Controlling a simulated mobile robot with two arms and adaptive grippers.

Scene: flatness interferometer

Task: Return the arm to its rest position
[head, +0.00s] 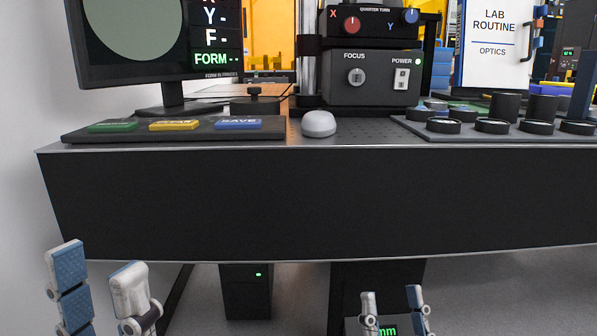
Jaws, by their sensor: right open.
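My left gripper (97,262) is low at the left of the head view. Its two fingers stand well apart with nothing between them, in front of and below the table's front edge. My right gripper (391,294) is at the bottom, right of the middle. Its fingers point up and are apart and empty, also below the table's edge. Neither gripper touches anything that I can see. Both arms are mostly out of the picture. The instrument's control box (374,77), with a focus knob and a power switch, stands on the table at the back.
The dark table (330,205) spans the view above both grippers. A black unit (246,296) with a green light stands underneath.

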